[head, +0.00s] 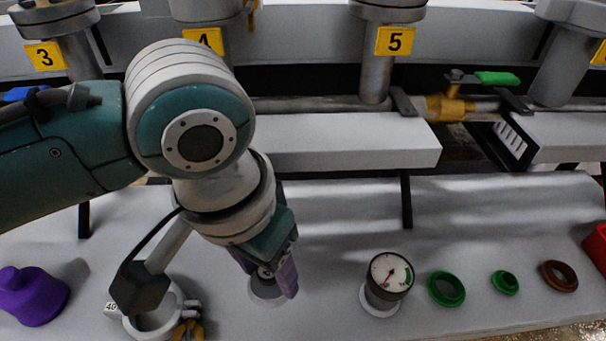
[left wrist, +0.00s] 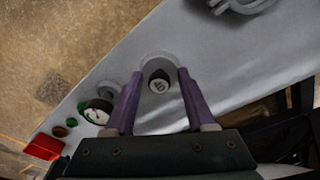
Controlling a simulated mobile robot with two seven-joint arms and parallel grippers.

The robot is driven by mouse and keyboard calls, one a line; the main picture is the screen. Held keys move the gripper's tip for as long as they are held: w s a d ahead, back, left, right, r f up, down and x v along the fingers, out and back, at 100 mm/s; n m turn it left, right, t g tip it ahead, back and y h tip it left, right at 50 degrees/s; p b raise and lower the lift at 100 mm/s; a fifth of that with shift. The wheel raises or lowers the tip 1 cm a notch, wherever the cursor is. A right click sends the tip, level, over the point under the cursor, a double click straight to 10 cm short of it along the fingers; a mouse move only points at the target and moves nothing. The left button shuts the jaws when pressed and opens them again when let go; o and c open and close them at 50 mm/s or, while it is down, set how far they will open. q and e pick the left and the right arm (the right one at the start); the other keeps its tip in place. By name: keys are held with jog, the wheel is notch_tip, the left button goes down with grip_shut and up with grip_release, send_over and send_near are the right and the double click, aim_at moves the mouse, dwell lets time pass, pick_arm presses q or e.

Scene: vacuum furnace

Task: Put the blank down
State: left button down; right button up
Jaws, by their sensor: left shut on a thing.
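The blank (head: 264,291) is a grey disc with a short stub on top, low in the middle of the head view. In the left wrist view the blank (left wrist: 159,62) shows between the fingertips, with a pale marked top on its stub. My left gripper (head: 278,276) points down with its purple fingers (left wrist: 157,88) closed around the stub. The blank is at or just above the grey bench top (head: 330,240); I cannot tell whether it touches. My right gripper is not in view.
A dial gauge (head: 390,273) stands right of the blank, with green rings (head: 446,289), a brown ring (head: 560,276) and a red box (head: 598,246) beyond. A clamp ring (head: 128,326) and purple part (head: 35,297) lie left. Numbered ports line the back.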

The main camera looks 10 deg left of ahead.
aim_at(270, 290)
pick_arm(q)
jog(key=shift+f+b, duration=0.95)
jog(key=shift+f, duration=1.6)
jog(key=shift+c, duration=1.2)
grip_release()
jog(key=shift+f, duration=0.1)
jog(key=r+p, duration=0.1)
jog(key=r, duration=0.3)
jog(key=r+p, duration=0.2)
jog(key=r, duration=0.2)
jog(key=s+r+p, duration=0.1)
jog(key=r+p, duration=0.1)
jog(key=r, duration=0.2)
jog(key=shift+a+r, duration=0.1)
jog(key=shift+a, duration=0.3)
jog(key=s+d+t+h, duration=0.1)
jog(key=s+d+h, duration=0.1)
jog(key=s+d, duration=0.15)
jog(key=s+a+y, duration=0.1)
jog(key=s+a, duration=0.3)
jog(key=a, duration=0.2)
jog(key=s+a+r+n+t+y, duration=0.1)
jog(key=s+a, duration=0.2)
jog(key=a, duration=0.3)
jog(key=shift+s+n+y, duration=0.3)
jog(key=shift+s, duration=0.05)
